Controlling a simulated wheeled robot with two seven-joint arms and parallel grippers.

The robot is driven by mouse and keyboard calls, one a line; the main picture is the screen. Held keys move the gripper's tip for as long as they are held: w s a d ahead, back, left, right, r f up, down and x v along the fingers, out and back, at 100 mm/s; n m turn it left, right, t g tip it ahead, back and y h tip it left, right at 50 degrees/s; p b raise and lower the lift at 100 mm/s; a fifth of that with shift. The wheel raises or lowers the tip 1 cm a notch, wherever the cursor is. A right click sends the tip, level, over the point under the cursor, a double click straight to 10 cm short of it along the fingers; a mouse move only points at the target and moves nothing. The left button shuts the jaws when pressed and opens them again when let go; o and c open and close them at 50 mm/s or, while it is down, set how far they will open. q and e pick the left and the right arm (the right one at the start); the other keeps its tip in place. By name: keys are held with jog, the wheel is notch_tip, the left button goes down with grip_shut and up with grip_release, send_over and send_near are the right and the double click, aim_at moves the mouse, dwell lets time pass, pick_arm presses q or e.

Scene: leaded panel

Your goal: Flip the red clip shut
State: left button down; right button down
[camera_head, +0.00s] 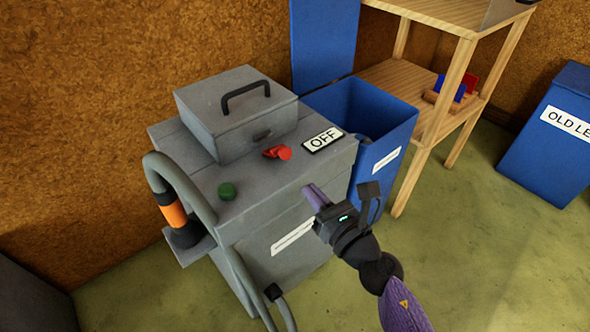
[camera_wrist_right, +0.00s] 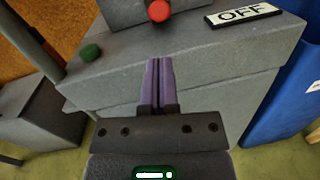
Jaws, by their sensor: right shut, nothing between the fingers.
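The red clip (camera_head: 278,153) is on top of the grey machine (camera_head: 239,185), just in front of the lidded box and left of the OFF sign (camera_head: 323,140). It also shows as a round red end in the right wrist view (camera_wrist_right: 159,11). Whether it stands open or shut I cannot tell. My right gripper (camera_head: 309,189) is shut and empty, its purple fingers together, near the machine's front edge. It is apart from the clip, which lies beyond the fingertips in the right wrist view (camera_wrist_right: 159,62). My left gripper is not in view.
A green button (camera_head: 227,191) sits left on the machine top. The grey lidded box (camera_head: 230,117) with a black handle stands behind the clip. A hose (camera_head: 170,178) runs along the left side. A blue bin (camera_head: 394,128) and wooden shelf (camera_head: 441,90) stand right.

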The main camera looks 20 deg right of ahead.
aim_at(295, 180)
jog(key=x, duration=0.5)
jog(key=shift+w+a, duration=0.1)
jog(key=shift+w, duration=0.55)
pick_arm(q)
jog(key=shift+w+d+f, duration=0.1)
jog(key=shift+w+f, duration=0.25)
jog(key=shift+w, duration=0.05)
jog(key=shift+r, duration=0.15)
pick_arm(e)
jog(key=shift+r, duration=0.1)
